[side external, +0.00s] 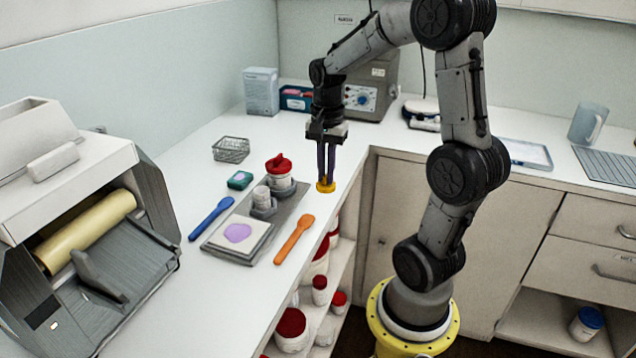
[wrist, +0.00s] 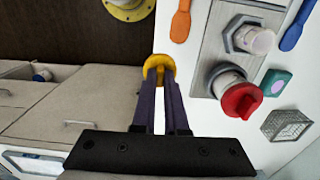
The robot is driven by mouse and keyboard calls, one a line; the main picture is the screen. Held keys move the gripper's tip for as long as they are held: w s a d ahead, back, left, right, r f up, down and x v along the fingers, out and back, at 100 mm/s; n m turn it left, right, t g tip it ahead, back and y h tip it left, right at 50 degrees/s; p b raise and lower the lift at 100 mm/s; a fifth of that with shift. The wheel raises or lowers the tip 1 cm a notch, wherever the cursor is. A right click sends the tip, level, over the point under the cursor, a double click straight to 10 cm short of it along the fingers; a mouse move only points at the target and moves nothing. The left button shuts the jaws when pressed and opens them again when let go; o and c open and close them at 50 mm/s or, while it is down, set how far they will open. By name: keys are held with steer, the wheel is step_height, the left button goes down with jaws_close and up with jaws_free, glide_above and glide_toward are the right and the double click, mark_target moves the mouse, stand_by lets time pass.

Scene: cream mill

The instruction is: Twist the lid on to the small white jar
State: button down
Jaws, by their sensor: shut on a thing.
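My gripper (side external: 326,176) points down and is shut on a yellow lid (side external: 326,188). In the wrist view the lid (wrist: 151,65) sits between the fingertips (wrist: 160,82). The lid is near the counter's front edge; I cannot tell its height above the counter. The small white jar (side external: 261,194) stands upright in a holder on the grey plate, left of my gripper and apart from it. It also shows in the wrist view (wrist: 258,41), with no coloured lid on it. A larger white jar (side external: 279,182) with a red lid (side external: 278,163) stands just behind it.
The grey plate (side external: 213,243) also bears a pale tile with a purple patch (side external: 238,232). An orange spatula (side external: 294,240) and a blue spatula (side external: 211,218) flank it. A wire basket (side external: 231,150) and teal box (side external: 240,180) lie behind. A roller mill (side external: 85,220) stands left.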

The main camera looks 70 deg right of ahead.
steer(key=s+a+r, duration=0.5)
steer(key=s+a, duration=0.1)
steer(key=s, duration=0.1)
steer(key=w+d+r+n, duration=0.2)
steer(key=w+n, duration=0.1)
steer(key=w, duration=0.3)
steer(key=w+d+r+n, duration=0.2)
steer(key=w, duration=0.4)
steer(key=w+a+f+n, duration=0.3)
steer(key=w+f, duration=0.6)
steer(key=shift+f, duration=0.15)
steer(key=shift+w+f, duration=0.1)
steer(key=shift+f, duration=0.7)
stand_by(3.0)
